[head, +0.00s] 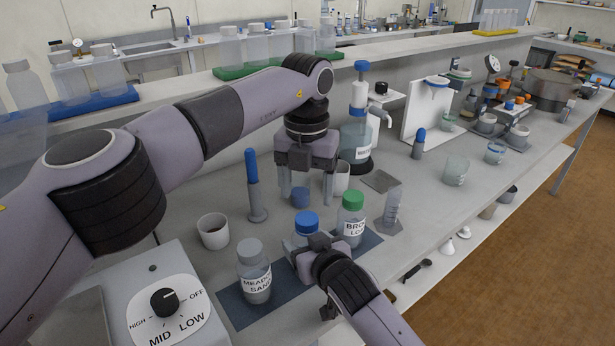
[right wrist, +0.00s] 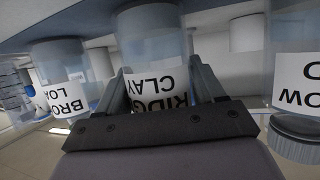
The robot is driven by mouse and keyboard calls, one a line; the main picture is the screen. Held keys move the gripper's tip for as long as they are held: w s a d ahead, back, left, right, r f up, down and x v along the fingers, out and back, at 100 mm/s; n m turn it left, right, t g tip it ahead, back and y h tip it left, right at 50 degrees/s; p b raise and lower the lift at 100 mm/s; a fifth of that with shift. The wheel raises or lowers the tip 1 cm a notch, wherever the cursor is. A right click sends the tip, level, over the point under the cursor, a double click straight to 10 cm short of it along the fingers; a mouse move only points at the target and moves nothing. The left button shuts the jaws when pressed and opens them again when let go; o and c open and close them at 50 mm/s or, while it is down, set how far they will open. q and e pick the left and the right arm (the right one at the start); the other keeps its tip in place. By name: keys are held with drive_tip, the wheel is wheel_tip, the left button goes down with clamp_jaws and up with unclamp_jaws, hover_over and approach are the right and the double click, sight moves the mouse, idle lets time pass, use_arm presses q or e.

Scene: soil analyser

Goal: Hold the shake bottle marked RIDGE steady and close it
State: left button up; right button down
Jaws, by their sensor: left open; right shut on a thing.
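The shake bottle marked RIDGE CLAY (right wrist: 158,75) is clear with a white label, seen upside down in the right wrist view. My right gripper (right wrist: 165,95) is shut around its body. In the head view this bottle (head: 292,241) stands on the dark mat between two others, partly hidden by my right gripper (head: 312,252). A blue cap (head: 307,222) sits at its top; I cannot tell whether it is tight. My left gripper (head: 306,190) is open above and behind the bottle, fingers pointing down.
A grey-capped MEADOW bottle (head: 254,272) and a green-capped BROWN LOAM bottle (head: 352,220) flank it closely on the mat (head: 236,309). A blue-handled tool (head: 253,180), a white cup (head: 213,231) and a dial unit (head: 165,300) stand to the left. A dispenser bottle (head: 356,140) stands behind.

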sight(307, 218)
use_arm(q)
drive_tip(key=n, duration=0.3)
drive_tip(key=shift+r, duration=0.25)
drive_tip(key=n, duration=0.5)
drive_tip(key=shift+r, duration=0.3)
drive_tip(key=n, duration=0.7)
drive_tip(key=shift+d+r, duration=0.1)
drive_tip(key=shift+r, duration=0.3)
drive_tip(key=shift+f, duration=4.05)
